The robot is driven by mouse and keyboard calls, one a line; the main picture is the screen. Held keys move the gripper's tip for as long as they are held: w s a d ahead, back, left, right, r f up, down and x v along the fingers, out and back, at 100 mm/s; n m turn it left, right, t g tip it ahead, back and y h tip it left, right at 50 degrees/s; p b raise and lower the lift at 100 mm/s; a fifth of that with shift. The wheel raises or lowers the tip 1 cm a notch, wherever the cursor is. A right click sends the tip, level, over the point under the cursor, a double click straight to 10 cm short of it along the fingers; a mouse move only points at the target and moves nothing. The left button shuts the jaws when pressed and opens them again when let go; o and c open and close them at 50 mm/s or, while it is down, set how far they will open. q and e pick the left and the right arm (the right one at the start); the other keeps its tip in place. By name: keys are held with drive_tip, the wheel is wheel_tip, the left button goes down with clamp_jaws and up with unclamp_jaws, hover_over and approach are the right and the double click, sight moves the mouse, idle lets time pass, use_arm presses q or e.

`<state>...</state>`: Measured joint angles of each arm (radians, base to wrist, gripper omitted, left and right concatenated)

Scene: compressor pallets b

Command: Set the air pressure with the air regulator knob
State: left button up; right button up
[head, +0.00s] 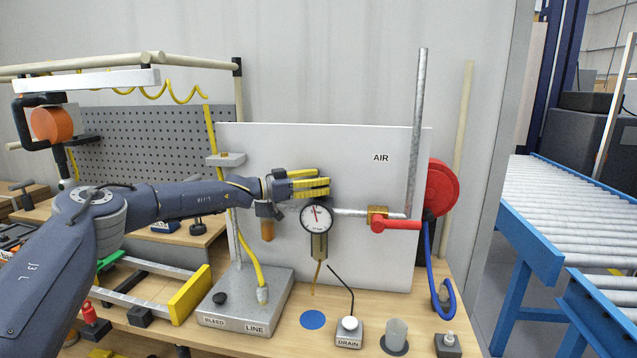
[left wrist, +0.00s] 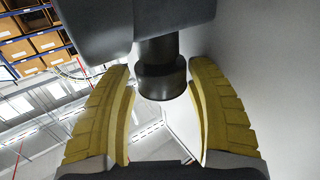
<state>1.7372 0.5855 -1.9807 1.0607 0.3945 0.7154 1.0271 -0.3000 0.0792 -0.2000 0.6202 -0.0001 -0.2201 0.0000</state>
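The pressure gauge (head: 316,216) has a white round dial and sits on the front of the air regulator, with a bowl (head: 319,246) below it, against the white AIR panel. My left gripper (head: 326,181) reaches in from the left, just above the gauge, and its yellow fingers hide the regulator's top in the head view. In the left wrist view a dark round knob (left wrist: 161,82) lies between the two yellow fingers of my left gripper (left wrist: 160,66). The fingers are open, with a gap on each side of the knob. My right gripper is not in view.
A red-handled valve (head: 400,224) and a red hose reel (head: 441,187) are to the right. A BLEED/LINE block (head: 245,300) with a yellow hose stands at front left. A DRAIN button (head: 349,329) and a grey cylinder (head: 396,332) are at the bench front.

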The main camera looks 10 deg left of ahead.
use_arm(q)
drive_tip(key=shift+o, duration=0.3)
drive_tip(key=shift+w+a, duration=0.1)
drive_tip(key=shift+a, duration=0.05)
drive_tip(key=shift+s+a, duration=0.25)
drive_tip(key=shift+a, duration=0.3)
drive_tip(key=v, duration=0.6)
drive_tip(key=shift+s+a, duration=0.2)
drive_tip(key=shift+s, duration=0.15)
drive_tip(key=shift+n+t+y, duration=0.3)
drive_tip(key=shift+n+t, duration=0.5)
drive_tip(key=d+f, duration=0.1)
drive_tip(key=s+d+f, duration=0.1)
drive_tip(key=d, duration=0.1)
drive_tip(key=shift+s+f, duration=0.2)
drive_tip(key=shift+f, duration=0.05)
drive_tip(key=s+a+r+n+t+y, duration=0.25)
drive_tip(key=s+n+t+y, duration=0.3)
drive_tip(key=s, duration=0.35)
drive_tip(key=shift+m+g+y, duration=0.35)
drive_tip(key=shift+m+g, duration=0.1)
drive_tip(key=x, duration=1.1)
drive_tip(key=a+x, duration=0.1)
drive_tip(key=x, duration=0.4)
drive_tip(key=shift+w+f, duration=0.15)
drive_tip(key=shift+w, duration=0.25)
